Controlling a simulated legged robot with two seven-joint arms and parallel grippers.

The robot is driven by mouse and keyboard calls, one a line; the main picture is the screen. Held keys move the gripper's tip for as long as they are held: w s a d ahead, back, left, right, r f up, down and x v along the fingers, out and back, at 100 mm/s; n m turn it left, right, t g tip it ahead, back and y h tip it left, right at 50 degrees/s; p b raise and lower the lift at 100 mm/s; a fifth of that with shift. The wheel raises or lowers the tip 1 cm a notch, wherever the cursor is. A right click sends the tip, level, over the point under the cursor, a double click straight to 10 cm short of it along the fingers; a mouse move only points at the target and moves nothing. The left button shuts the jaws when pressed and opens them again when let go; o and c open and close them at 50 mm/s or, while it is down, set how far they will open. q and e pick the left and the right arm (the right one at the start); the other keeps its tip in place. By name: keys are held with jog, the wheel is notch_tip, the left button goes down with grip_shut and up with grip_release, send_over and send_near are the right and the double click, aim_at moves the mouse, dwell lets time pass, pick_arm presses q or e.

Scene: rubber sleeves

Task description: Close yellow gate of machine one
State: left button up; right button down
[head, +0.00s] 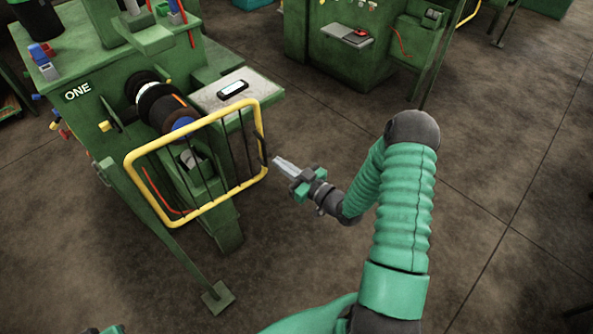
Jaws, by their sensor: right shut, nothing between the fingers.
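Machine one (100,112) is green and stands at the left, with the word ONE on its side. Its yellow gate (206,116) is a rounded frame with thin dark bars, standing in front of the spindle (160,103). The gate's right end lies close to my right gripper (277,160). My right gripper is shut and empty, its fingers pointing left toward the gate's edge. I cannot tell whether the fingertips touch the frame. My left gripper cannot be made out; only a small dark and green piece shows at the bottom left edge.
A grey shelf (222,90) with a small dark device (233,89) sits behind the gate. A green support leg (172,240) slants down to a foot plate on the floor. Another green machine (335,45) stands at the back. The brown floor at the right is clear.

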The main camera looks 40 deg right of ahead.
jog(key=w, duration=0.3)
jog(key=shift+w+a, duration=0.15)
jog(key=shift+a, duration=0.2)
jog(key=shift+d, duration=0.1)
